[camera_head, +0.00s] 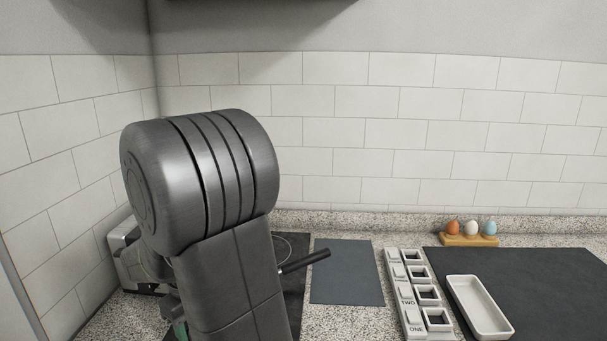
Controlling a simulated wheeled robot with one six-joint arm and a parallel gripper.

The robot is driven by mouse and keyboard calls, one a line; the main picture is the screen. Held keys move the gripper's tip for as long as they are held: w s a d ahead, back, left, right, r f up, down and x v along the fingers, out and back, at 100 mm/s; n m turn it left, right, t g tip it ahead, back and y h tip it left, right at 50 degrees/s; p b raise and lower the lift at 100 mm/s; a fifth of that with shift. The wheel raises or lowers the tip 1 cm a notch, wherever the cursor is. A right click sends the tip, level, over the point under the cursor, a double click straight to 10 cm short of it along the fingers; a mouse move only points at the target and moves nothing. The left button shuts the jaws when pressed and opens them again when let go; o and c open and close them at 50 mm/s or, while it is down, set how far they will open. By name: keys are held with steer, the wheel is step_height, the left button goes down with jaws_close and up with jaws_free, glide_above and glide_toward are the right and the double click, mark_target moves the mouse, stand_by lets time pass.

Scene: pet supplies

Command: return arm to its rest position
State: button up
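My own arm (215,200) fills the left middle of the head view as a large dark grey ribbed joint with a link running down to the bottom edge. My gripper cannot be made out. The arm's bulk blocks the view behind it, and small grey and greenish parts at its lower left are too hidden to identify.
A dark hob (292,300) with a black handle (305,262) lies behind my arm, beside a metallic appliance (127,250). Rightward are a grey mat (345,272), a labelled white rack (393,268), a white tray (451,284) on a black mat (560,290), and three eggs in a wooden holder (470,240).

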steer(key=n, duration=0.4)
steer(key=shift+b, duration=0.35)
steer(key=shift+n+b, duration=0.35)
steer(key=shift+n, duration=1.35)
